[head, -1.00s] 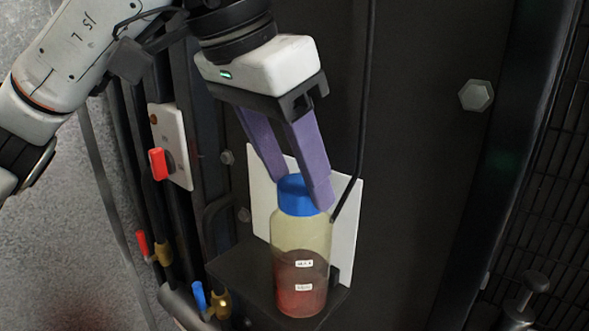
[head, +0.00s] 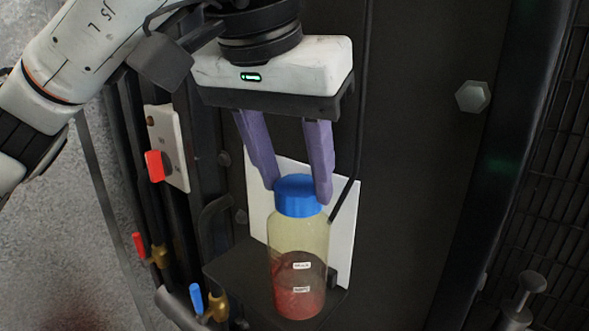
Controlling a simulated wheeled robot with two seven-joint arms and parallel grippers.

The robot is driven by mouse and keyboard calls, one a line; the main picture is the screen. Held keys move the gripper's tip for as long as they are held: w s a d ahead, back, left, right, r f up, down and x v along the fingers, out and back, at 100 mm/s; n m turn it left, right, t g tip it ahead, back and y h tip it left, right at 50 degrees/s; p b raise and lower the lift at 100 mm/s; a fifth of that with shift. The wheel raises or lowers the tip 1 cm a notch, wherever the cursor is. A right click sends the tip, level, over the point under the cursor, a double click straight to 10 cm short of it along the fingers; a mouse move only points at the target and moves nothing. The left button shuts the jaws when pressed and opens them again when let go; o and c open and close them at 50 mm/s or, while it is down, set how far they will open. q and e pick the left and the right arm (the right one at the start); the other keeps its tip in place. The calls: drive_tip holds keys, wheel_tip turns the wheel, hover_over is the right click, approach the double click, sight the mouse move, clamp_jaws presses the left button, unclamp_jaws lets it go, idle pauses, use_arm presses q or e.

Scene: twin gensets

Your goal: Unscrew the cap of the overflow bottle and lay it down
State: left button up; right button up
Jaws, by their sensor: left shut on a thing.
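The overflow bottle (head: 298,246) stands upright on a dark shelf bracket (head: 245,262). It is clear and yellowish, with red liquid at the bottom and two small white labels. Its blue cap (head: 299,196) sits on the bottle's neck. My left gripper (head: 298,190) comes down from above, with its two purple fingers on either side of the cap, shut on it. My right gripper is not in view.
A white plate (head: 344,235) stands behind the bottle, with a black hose beside it. At left are a panel with a red switch (head: 155,166), a red-handled valve (head: 139,244) and a blue-handled valve (head: 196,298). A bolt (head: 473,96) sits at upper right.

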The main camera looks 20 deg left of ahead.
sight(298, 188)
use_arm(q)
drive_tip(key=n, duration=0.1)
drive_tip(key=n+y, duration=0.1)
drive_tip(key=n, duration=0.2)
drive_tip(key=shift+d+r, duration=0.2)
drive_tip(key=shift+r, duration=2.4)
